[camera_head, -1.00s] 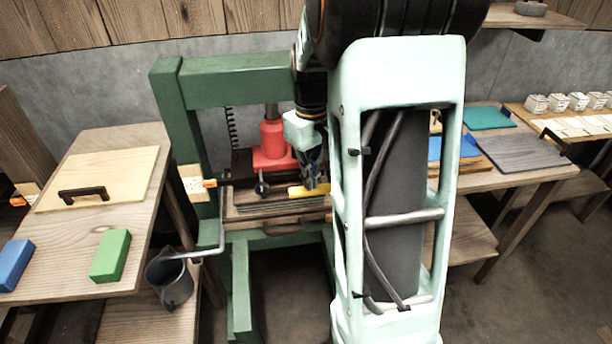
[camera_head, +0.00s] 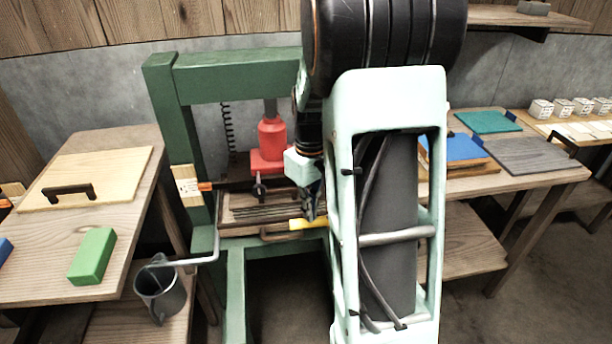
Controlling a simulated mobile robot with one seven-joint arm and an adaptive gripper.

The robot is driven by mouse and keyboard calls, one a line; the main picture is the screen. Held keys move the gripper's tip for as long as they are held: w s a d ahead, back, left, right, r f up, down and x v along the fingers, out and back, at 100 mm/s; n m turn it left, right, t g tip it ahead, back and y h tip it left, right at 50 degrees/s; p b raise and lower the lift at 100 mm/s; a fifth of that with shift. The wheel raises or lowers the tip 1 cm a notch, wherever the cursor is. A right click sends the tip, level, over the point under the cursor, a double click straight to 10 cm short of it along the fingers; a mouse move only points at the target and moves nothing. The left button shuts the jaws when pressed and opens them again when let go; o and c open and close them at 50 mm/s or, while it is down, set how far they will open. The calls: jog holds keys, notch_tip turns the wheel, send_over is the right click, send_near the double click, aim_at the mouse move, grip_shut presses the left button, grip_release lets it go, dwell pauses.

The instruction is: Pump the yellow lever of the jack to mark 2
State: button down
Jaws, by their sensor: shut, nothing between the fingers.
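The red jack (camera_head: 271,138) stands inside the green press frame (camera_head: 238,80), on a wooden bed. The yellow lever (camera_head: 306,224) shows as a short bar in front of the jack, low, with its right end hidden by my arm. My gripper (camera_head: 310,216) points down at the lever, its dark fingers shut with nothing seen between them. The fingers overlap the lever in the picture; I cannot tell whether they touch. A pale scale board with an orange pointer (camera_head: 204,186) is on the left post. Its marks are too small to read.
A wooden table at left holds a board with a black handle (camera_head: 70,192) and a green block (camera_head: 92,256). Blue (camera_head: 455,148) and teal (camera_head: 487,122) panels lie on the right table.

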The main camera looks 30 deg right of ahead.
jog(key=shift+f+b, duration=0.3)
jog(key=shift+f, duration=0.6)
notch_tip(320, 180, up, 14)
jog(key=p, duration=1)
jog(key=shift+f, duration=0.15)
notch_tip(320, 180, down, 14)
jog(key=b, duration=0.9)
jog(key=shift+s+f+b, duration=0.1)
jog(key=shift+b, duration=0.2)
notch_tip(320, 180, up, 14)
jog(key=p, duration=1)
jog(key=shift+p, duration=0.4)
